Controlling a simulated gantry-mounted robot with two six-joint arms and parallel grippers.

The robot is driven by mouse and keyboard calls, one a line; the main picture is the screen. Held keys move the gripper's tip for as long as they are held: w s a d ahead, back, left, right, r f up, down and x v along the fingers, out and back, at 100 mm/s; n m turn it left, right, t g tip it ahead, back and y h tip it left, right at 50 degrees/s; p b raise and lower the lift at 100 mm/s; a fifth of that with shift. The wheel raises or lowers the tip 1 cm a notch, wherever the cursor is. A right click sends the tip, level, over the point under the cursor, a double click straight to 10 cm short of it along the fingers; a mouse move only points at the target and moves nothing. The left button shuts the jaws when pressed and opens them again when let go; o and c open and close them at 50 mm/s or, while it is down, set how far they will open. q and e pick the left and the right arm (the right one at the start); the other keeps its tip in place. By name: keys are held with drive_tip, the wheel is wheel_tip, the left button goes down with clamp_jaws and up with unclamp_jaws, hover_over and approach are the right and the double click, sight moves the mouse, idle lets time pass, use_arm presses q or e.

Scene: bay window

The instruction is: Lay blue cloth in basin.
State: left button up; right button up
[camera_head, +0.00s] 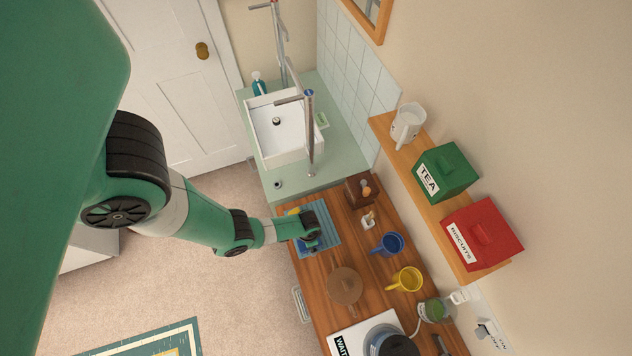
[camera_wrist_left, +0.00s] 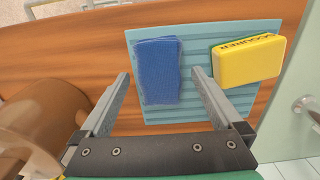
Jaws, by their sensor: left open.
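The blue cloth (camera_wrist_left: 157,70) is folded into a flat oblong and lies on a ribbed teal mat (camera_wrist_left: 214,32) on the wooden counter. My left gripper (camera_wrist_left: 160,76) is open, with one finger on each side of the cloth in the left wrist view. Whether the fingers touch it I cannot tell. In the head view my left gripper (camera_head: 310,238) is over the mat (camera_head: 327,223) and mostly hides the cloth. The white rectangular basin (camera_head: 291,142) stands on a pale green top beyond the counter and is empty. My right gripper is not in view.
A yellow scourer sponge (camera_wrist_left: 248,61) lies on the mat beside the cloth. A tall tap (camera_head: 309,135) stands at the basin's right side. A brown round-lidded pot (camera_head: 344,286), blue mug (camera_head: 389,243) and yellow mug (camera_head: 407,279) stand on the counter.

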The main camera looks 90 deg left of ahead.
use_arm(q)
drive_tip(key=shift+r, duration=0.1)
wheel_tip(320, 180, up, 12)
drive_tip(key=p, duration=1.2)
